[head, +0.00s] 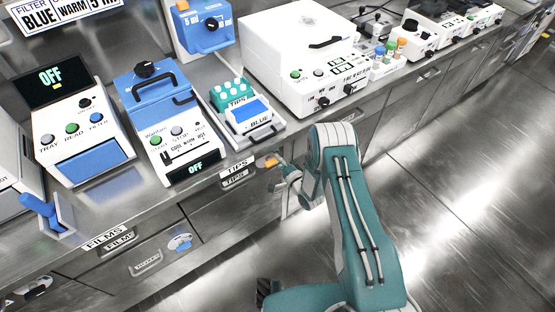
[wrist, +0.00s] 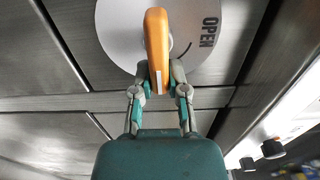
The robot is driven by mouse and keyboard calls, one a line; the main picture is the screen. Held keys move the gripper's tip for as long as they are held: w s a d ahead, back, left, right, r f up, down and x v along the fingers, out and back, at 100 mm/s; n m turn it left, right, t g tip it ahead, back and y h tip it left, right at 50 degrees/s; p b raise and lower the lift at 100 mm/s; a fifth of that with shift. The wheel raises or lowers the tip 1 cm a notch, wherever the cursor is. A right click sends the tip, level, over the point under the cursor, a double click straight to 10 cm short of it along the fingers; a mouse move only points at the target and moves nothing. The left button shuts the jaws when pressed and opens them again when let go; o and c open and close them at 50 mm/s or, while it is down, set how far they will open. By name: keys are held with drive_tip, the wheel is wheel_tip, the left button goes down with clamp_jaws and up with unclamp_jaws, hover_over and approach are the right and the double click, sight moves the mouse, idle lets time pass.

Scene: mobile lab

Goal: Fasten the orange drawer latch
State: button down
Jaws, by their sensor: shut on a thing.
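The orange latch (wrist: 156,40) is a long handle on a pale round plate (wrist: 205,70) marked OPEN, on a metal drawer front. In the wrist view it points roughly up and down in the picture, and the word OPEN is to its right. My gripper (wrist: 158,80) is shut on the lower end of the latch, one finger on each side. In the head view the orange latch (head: 271,161) shows small below the counter edge, right of the TIPS labels. My gripper (head: 287,172) is beside it there, and the plate is mostly hidden.
Drawers with labels and handles run along the counter front, including the TIPS handle (head: 236,179) and the FILMS drawer (head: 150,262). Blue and white machines (head: 163,120) and a white box (head: 300,55) stand on the counter. The floor (head: 470,190) at right is clear.

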drive_tip(key=shift+d+f, duration=0.15)
drive_tip(key=shift+f, duration=0.05)
drive_tip(key=c, duration=0.6)
unclamp_jaws()
drive_tip(key=shift+c, duration=0.2)
drive_tip(key=v, duration=1.1)
drive_tip(key=shift+s+d, duration=0.25)
drive_tip(key=shift+s, duration=0.05)
